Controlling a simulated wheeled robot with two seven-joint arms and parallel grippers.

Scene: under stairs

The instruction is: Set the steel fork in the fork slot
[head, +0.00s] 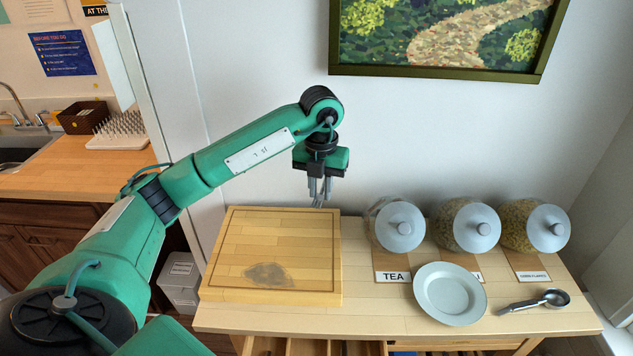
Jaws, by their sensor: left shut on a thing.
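My left gripper (320,192) points down above the back right corner of the wooden board, near the wall. It is shut on a thin grey metal piece, the steel fork (319,203); only a small part of it shows at the fingertips. Below the counter's front edge, an open drawer with wooden dividers (312,346) shows at the bottom of the head view, cut off by the picture. Which compartment is the fork slot I cannot tell. My right gripper is not in view.
The thick wooden board (270,240) with a grey stain lies on the counter (380,318). To its right are glass jars (397,224) with grey lids, a pale plate (450,293) and a metal scoop (537,302). A framed picture (440,35) hangs behind.

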